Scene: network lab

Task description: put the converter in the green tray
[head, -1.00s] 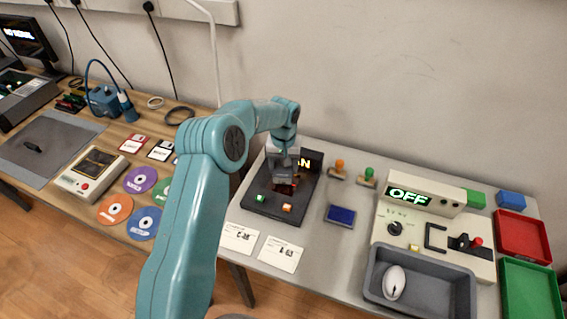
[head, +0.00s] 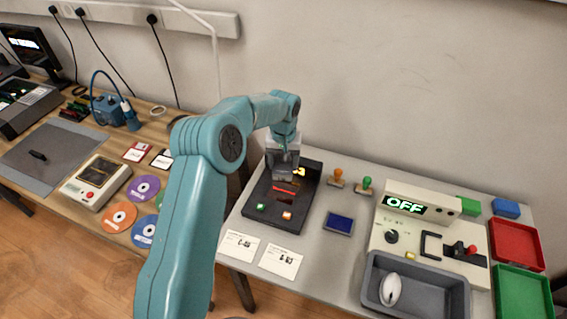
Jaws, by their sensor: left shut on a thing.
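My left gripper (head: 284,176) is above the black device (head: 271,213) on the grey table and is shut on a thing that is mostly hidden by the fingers. I take it for the converter, but its shape cannot be made out. A reddish strip shows on the device just below the fingertips. The green tray (head: 523,268) lies at the table's right end, in front of the red tray, and looks empty. It is far to the right of the gripper. My right gripper is not in view.
A grey bin (head: 431,302) with a white mouse (head: 390,290) stands left of the green tray. Behind it is a beige console (head: 398,240) reading OFF. The red tray (head: 516,245), two stamps and a blue pad (head: 339,223) are also on the table. Cards lie at the front left.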

